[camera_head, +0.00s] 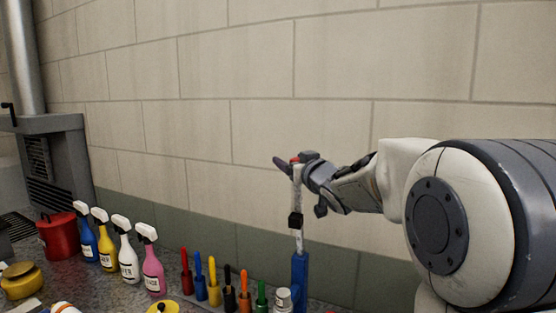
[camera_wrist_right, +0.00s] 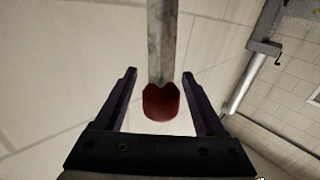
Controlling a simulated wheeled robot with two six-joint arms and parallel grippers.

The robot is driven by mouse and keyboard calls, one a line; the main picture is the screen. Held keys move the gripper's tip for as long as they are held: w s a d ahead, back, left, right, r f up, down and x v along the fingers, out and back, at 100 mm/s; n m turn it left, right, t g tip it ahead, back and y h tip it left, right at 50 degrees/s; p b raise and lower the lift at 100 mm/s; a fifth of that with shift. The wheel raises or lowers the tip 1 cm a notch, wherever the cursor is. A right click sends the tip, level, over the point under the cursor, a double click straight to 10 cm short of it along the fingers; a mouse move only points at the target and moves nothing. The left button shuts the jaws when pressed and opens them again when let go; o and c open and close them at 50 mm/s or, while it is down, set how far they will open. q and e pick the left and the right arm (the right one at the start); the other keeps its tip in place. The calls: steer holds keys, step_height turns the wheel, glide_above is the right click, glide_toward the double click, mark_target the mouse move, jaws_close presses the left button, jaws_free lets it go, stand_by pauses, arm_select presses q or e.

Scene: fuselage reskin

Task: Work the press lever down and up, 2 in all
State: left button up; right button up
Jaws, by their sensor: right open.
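The press lever (camera_head: 298,205) is a pale metal bar with a red tip, standing close to upright above a blue press body (camera_head: 299,280) at the lower middle of the head view. A black block sits partway along the bar. My right gripper (camera_head: 288,163) is at the lever's top end. In the right wrist view the gripper (camera_wrist_right: 155,90) is open, with the lever's red knob (camera_wrist_right: 161,103) between its two dark fingers and a visible gap on each side. The base of the press is cut off by the frame. My left gripper is not in view.
Several spray bottles (camera_head: 128,262) and a row of coloured-handled tools (camera_head: 214,285) stand left of the press. A red pot (camera_head: 58,236) and a yellow tin (camera_head: 20,281) are farther left. A block wall (camera_head: 330,60) stands behind.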

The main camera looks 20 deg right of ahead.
jaws_close()
stand_by(1.5)
